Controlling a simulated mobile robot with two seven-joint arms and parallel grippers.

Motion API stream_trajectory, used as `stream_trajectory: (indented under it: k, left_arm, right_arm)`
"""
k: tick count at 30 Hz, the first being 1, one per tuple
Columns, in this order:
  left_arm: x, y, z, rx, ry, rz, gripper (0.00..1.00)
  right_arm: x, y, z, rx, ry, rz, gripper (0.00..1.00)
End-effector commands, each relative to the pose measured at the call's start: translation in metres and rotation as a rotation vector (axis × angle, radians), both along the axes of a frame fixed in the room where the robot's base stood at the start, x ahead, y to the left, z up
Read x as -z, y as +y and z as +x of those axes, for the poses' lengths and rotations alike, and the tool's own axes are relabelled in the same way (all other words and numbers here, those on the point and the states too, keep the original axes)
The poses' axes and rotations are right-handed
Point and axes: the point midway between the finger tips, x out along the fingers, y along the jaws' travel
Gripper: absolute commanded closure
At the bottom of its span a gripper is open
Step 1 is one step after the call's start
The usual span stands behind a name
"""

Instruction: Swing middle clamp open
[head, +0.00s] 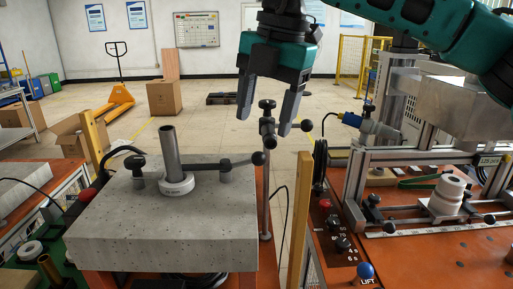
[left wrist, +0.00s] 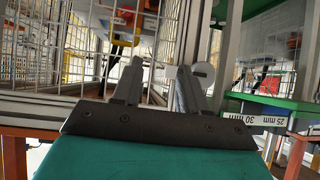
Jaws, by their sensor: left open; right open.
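A black clamp (head: 267,123) with round knobs tops a thin upright rod beside the grey block's right edge. My right gripper (head: 265,127) points down with its fingers apart, one on each side of this clamp in the picture; I cannot tell whether they touch it. A dark clamp arm (head: 241,161) with a ball end lies across the right part of the grey block (head: 160,225). I cannot tell which of these is the middle clamp. My left gripper (left wrist: 160,72) is open and empty in the left wrist view, and is not in the head view.
A metal tube (head: 171,152) stands in a white ring (head: 176,185) on the block. At right, a panel with knobs and a blue-topped lever (head: 365,271) adjoins a rail carrying a white stepped part (head: 447,193). Wire mesh (left wrist: 30,45) is close to the left gripper.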

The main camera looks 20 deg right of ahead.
Motion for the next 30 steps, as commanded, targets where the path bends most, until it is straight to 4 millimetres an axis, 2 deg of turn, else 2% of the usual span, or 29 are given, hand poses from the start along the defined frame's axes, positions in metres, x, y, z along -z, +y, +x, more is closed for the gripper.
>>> stream_trajectory:
  k: [1, 6, 12, 23, 30]
  left_arm:
    - [0.001, 0.0, -0.001, 0.0, 0.002, 0.0, 0.57]
    - [0.002, 0.0, -0.001, 0.001, 0.003, 0.0, 0.57]
    - [0.001, 0.0, -0.001, 0.001, 0.002, 0.0, 0.57]
    - [-0.001, 0.0, 0.003, 0.001, -0.005, 0.0, 0.57]
    - [-0.002, 0.0, 0.005, 0.001, -0.01, 0.0, 0.57]
  right_arm:
    - [0.012, 0.001, 0.001, 0.0, 0.003, -0.001, 0.35]
    - [0.043, 0.005, 0.006, 0.0, 0.002, -0.001, 0.35]
    - [0.063, 0.008, 0.009, 0.001, 0.0, 0.0, 0.35]
    - [0.068, 0.009, 0.01, 0.001, -0.001, 0.001, 0.35]
    - [0.068, 0.009, 0.01, 0.001, -0.001, 0.001, 0.57]
